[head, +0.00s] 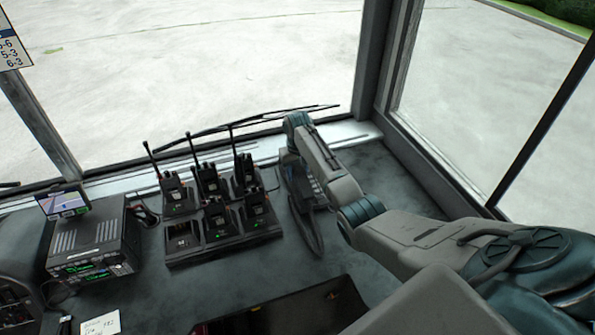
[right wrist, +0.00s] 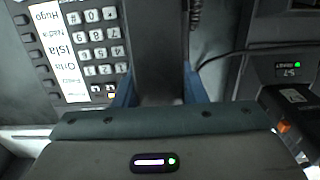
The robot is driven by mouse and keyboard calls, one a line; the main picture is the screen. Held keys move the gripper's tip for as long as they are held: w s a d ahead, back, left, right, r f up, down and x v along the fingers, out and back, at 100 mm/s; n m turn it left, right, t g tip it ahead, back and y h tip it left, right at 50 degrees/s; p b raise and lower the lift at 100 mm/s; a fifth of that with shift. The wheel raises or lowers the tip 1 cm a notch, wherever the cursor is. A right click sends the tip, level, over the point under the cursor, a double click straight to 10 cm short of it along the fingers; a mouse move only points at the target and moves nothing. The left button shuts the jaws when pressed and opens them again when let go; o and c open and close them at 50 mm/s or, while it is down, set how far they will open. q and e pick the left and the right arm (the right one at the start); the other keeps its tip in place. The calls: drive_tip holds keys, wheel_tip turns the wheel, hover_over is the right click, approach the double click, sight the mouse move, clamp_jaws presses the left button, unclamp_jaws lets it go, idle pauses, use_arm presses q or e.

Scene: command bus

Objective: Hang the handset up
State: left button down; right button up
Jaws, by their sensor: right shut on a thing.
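The desk phone (head: 318,190) stands on the dark dash right of the radio charger. Its keypad and name list (right wrist: 88,50) show at the upper left of the right wrist view. The dark handset (head: 307,232) lies lengthwise along the phone's left side in the head view. It shows as a dark upright bar (right wrist: 159,40) in the right wrist view. My right gripper (right wrist: 158,98) is shut on the handset, with a bluish finger on each side. Its tips are mostly hidden by the arm in the head view. Whether the handset touches its cradle cannot be told. My left gripper is not in view.
A charger (head: 226,247) with several handheld radios stands left of the phone. A radio unit with a small screen (head: 93,245) is at the far left, near a paper note (head: 101,325). A dark tray or screen (head: 290,308) lies in front. The windscreen is behind.

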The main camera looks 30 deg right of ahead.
drive_tip(key=shift+p, duration=0.75)
idle(0.9)
drive_tip(key=o, duration=1.1)
drive_tip(key=shift+o, duration=0.2)
wheel_tip(320, 180, up, 11)
drive_tip(key=b, duration=0.2)
drive_tip(key=shift+f+b, duration=0.1)
drive_tip(key=shift+b, duration=0.3)
drive_tip(key=shift+s+f, duration=0.1)
drive_tip(key=shift+s, duration=0.05)
